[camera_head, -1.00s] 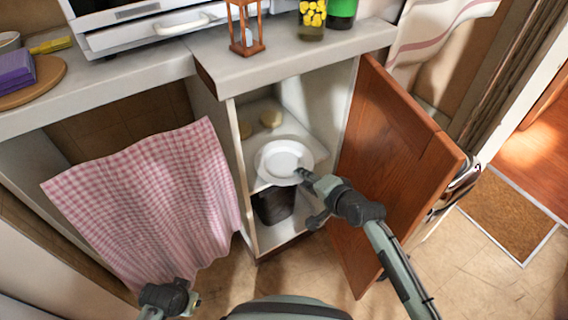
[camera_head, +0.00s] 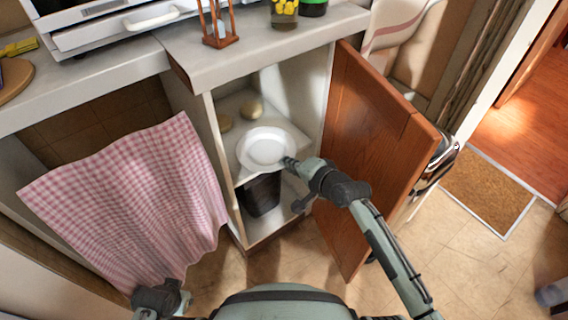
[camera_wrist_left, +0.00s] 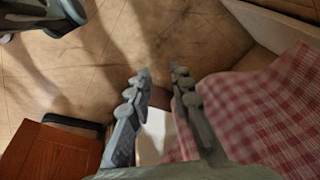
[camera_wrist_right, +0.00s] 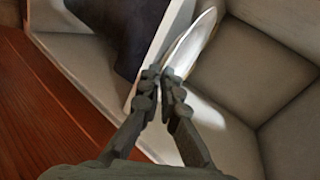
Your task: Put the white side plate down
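The white side plate (camera_head: 267,148) is at the middle shelf (camera_head: 291,135) of the open cabinet in the head view, near the shelf's front. My right gripper (camera_head: 289,162) reaches in from the right and meets the plate's near right rim. In the right wrist view the plate (camera_wrist_right: 192,45) shows nearly edge-on, and the fingertips (camera_wrist_right: 164,76) are closed together at its rim. Whether the plate rests on the shelf is hard to tell. My left gripper (camera_wrist_left: 160,75) is apart-fingered and empty, low beside the checked curtain (camera_wrist_left: 281,110).
Two round tan items (camera_head: 251,109) sit deeper on the shelf. A dark bin (camera_head: 262,194) stands below. The worktop (camera_head: 262,47) overhangs the cabinet.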

